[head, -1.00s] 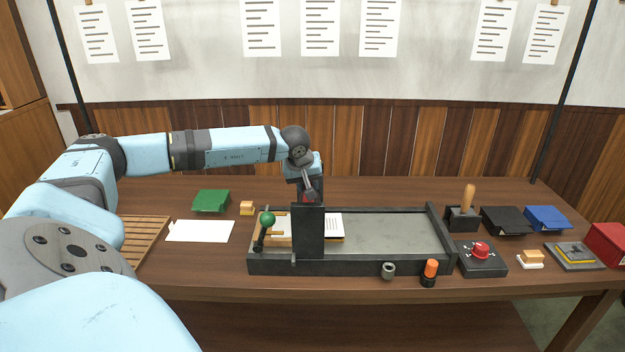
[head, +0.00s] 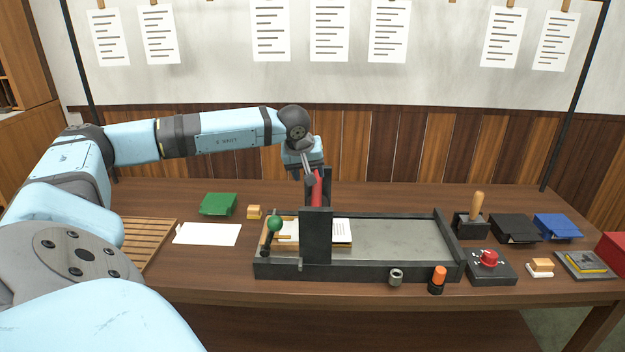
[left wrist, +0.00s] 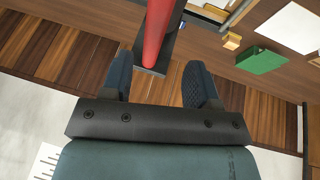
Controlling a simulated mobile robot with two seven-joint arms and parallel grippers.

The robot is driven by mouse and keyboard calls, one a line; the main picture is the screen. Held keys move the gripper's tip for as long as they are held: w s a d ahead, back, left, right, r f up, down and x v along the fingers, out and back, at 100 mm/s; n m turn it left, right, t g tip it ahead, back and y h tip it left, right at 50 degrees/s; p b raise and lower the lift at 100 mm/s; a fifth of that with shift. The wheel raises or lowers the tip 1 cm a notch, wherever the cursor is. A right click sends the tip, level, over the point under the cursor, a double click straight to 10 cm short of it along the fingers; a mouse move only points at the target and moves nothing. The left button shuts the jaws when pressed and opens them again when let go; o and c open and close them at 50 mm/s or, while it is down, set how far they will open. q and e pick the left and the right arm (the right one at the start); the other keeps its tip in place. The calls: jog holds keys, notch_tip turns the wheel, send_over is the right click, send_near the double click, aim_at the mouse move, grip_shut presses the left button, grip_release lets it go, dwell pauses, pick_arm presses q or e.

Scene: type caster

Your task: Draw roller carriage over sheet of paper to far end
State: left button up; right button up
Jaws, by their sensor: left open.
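The roller carriage (head: 316,237) is a dark upright frame with a red bar (head: 319,191) across its top. It stands across the left part of a long, dark press bed (head: 405,239). A printed sheet of paper (head: 342,230) lies on the bed, showing just right of the carriage; its left part is hidden behind the frame. My left gripper (head: 311,178) is at the top of the carriage, beside the red bar. In the left wrist view its fingers (left wrist: 158,80) are apart and empty, with the red bar (left wrist: 159,30) ahead of them. My right gripper is not in view.
A green-knobbed lever (head: 275,224) stands at the bed's left end. Blank white paper (head: 207,234) and a green box (head: 218,204) lie further left. The bed right of the printed sheet is clear.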

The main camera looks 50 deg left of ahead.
pick_arm(q)
jog(key=v, duration=0.6)
jog(key=shift+r, duration=0.3)
jog(key=shift+s+d, duration=0.1)
jog(key=shift+s, duration=0.05)
